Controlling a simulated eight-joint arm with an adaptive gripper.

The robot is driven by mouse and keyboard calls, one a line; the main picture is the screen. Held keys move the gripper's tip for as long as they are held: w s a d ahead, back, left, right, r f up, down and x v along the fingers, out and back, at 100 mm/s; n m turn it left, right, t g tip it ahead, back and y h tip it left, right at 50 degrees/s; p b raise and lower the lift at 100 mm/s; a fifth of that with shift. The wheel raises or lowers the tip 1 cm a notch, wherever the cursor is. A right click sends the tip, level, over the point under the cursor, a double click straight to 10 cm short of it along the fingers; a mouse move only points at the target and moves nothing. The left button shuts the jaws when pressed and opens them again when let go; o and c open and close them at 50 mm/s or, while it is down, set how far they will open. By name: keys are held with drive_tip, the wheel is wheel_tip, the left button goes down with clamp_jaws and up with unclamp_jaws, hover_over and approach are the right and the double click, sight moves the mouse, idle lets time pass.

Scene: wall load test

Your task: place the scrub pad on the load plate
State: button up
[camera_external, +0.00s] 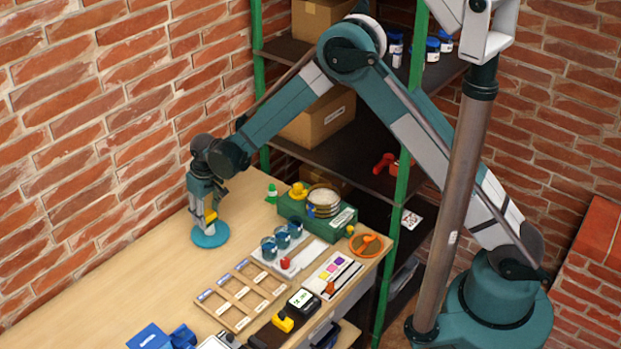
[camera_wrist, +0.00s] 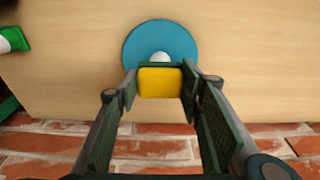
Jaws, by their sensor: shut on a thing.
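The scrub pad, a yellow block with a dark green layer, shows in the wrist view (camera_wrist: 160,83) and as a small yellow patch in the external view (camera_external: 210,215). My gripper (camera_external: 208,212) points down and is shut on it, with one finger at each side in the wrist view (camera_wrist: 160,88). A flat round teal-blue disc, which looks like the load plate, lies on the bench under my gripper (camera_external: 210,237) and shows behind the pad (camera_wrist: 197,45). A white rounded thing (camera_wrist: 161,57) shows at its middle, partly hidden by the pad. I cannot tell whether pad and disc touch.
A brick wall (camera_external: 90,170) stands close to the left of my gripper. A small green bottle (camera_external: 271,194) and a green machine (camera_external: 318,217) stand to the right. A wooden divided tray (camera_external: 240,296) and other items lie nearer the front. Bare bench surrounds the disc.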

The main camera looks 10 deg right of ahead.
sight(210, 216)
drive_tip(key=shift+f, duration=0.15)
drive_tip(key=o, duration=0.9)
drive_tip(key=shift+r, duration=0.2)
drive_tip(key=shift+s+d+r+b, duration=0.1)
drive_tip(key=shift+s+d+r, duration=0.1)
drive_tip(key=shift+r, duration=1.8)
drive_tip(key=shift+s+d+r+b, duration=0.15)
drive_tip(key=shift+s+r, duration=0.05)
drive_tip(key=shift+r, duration=1.75)
drive_tip(key=shift+s+d+r+b, duration=0.1)
drive_tip(key=shift+s+d+r, duration=0.1)
drive_tip(key=shift+r, duration=1.8)
